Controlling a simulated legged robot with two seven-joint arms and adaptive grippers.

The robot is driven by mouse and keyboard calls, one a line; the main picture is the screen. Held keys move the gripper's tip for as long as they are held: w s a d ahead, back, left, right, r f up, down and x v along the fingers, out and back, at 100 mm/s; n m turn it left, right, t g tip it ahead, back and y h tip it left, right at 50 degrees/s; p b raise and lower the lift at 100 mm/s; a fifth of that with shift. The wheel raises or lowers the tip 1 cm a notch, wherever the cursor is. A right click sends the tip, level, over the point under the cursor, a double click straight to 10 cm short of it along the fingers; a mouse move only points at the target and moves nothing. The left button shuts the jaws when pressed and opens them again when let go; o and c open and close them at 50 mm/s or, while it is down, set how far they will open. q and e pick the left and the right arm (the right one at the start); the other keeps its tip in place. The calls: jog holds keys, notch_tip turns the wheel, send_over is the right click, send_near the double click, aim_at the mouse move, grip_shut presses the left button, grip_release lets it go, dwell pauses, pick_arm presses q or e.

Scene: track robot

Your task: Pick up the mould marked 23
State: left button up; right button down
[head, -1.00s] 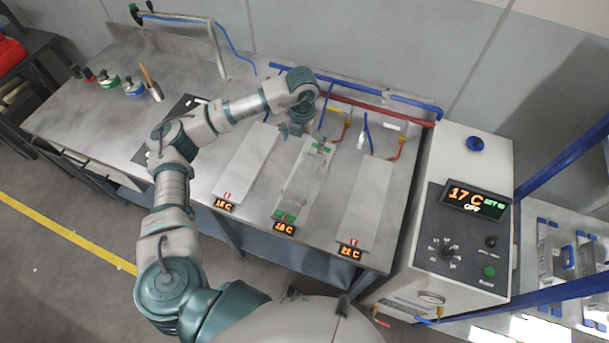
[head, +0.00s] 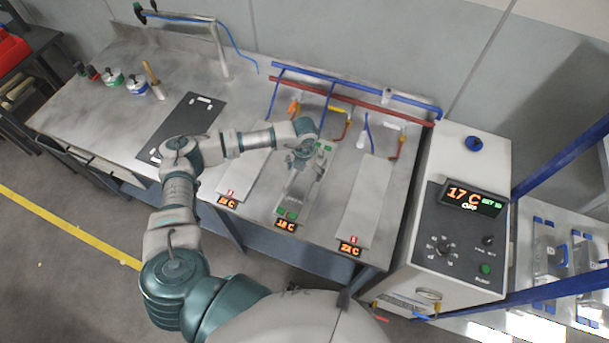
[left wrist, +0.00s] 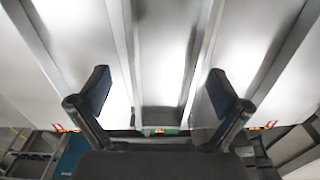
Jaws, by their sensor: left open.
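A long metal mould (head: 293,193) with green end pieces lies on the middle plate of the bench. No mark 23 is readable on it, so I cannot tell whether it is the mould named. My left gripper (head: 303,166) is over its far half and hides part of it. In the left wrist view the two dark fingers (left wrist: 158,98) are apart with nothing between them, above the long channel of the mould (left wrist: 160,60). I cannot tell the height of the gap. My right gripper is out of view.
Bare plates lie on the left (head: 247,178) and right (head: 366,200), with small displays at their front ends. Blue and red pipes (head: 350,98) run behind. A control cabinet (head: 455,240) stands right, beside a rack with blue-handled metal moulds (head: 550,258). A black mat (head: 185,125) lies left.

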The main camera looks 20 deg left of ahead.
pick_arm(q)
jog(key=shift+d, duration=0.2)
jog(key=shift+c, duration=1.4)
jog(key=shift+d, duration=0.2)
jog(key=c, duration=1.6)
jog(key=shift+r, duration=0.1)
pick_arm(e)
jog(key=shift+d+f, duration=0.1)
pick_arm(q)
jog(key=shift+w+a, duration=0.1)
jog(key=shift+a, duration=0.1)
